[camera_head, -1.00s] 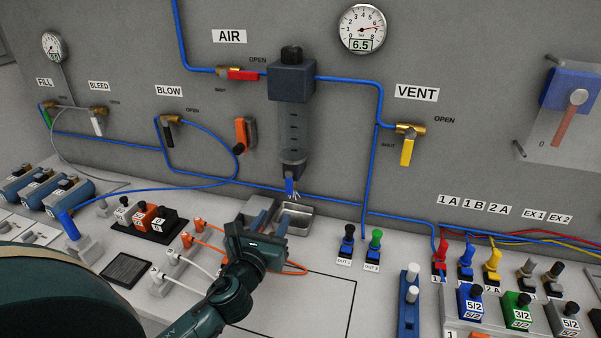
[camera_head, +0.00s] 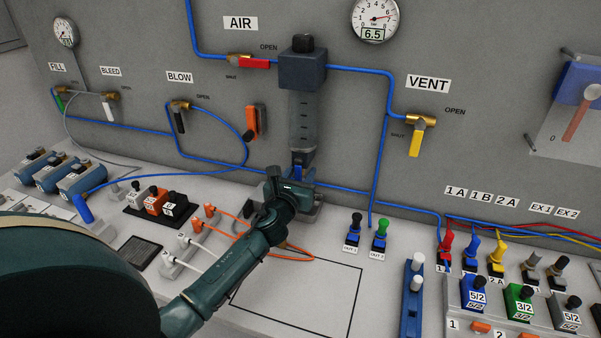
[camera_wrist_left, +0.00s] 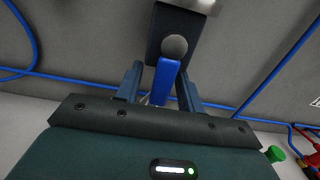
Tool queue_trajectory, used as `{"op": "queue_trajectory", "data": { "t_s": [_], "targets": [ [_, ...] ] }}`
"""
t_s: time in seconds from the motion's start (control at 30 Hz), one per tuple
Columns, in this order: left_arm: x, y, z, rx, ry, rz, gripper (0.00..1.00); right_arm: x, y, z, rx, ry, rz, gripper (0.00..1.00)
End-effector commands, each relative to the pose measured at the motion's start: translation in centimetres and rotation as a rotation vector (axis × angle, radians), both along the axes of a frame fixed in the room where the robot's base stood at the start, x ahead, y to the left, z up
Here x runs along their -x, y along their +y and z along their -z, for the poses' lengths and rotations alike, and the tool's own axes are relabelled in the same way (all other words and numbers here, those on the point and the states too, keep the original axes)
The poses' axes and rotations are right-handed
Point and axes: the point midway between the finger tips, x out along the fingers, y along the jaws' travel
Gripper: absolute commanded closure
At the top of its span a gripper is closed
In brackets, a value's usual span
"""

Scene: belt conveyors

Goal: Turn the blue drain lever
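The blue drain lever (camera_wrist_left: 167,80) hangs from the dark bottom of the filter bowl unit in the left wrist view. In the head view a bit of blue lever (camera_head: 298,172) shows under the clear bowl (camera_head: 303,122). My left gripper (camera_head: 291,178) reaches up to it from the front. In the wrist view the two fingers of my left gripper (camera_wrist_left: 160,88) stand apart, one on each side of the lever. A gap shows at the left finger; the right finger is closer to the lever. My right gripper is not in view.
A metal drip tray (camera_head: 311,211) sits below the bowl, mostly hidden by my arm. Blue hose (camera_head: 377,160) runs along the wall. The yellow vent handle (camera_head: 417,138) is to the right. Orange tubes (camera_head: 232,220) lie on the bench near my left arm.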

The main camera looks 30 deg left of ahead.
Motion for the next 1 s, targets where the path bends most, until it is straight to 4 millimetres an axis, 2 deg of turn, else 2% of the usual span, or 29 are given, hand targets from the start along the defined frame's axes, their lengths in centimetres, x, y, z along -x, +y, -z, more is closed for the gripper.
{"op": "queue_trajectory", "data": {
  "t_s": [0.27,0.73,1.0],
  "targets": [
    [-0.16,0.06,0.01,0.000,0.000,0.000,0.62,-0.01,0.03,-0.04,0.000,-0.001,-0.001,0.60],
    [-0.13,0.06,0.01,0.000,0.000,-0.001,0.99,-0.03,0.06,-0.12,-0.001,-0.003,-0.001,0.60],
    [-0.12,0.11,0.01,-0.010,0.002,0.000,1.00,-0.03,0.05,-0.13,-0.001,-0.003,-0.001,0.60]
  ]
}}
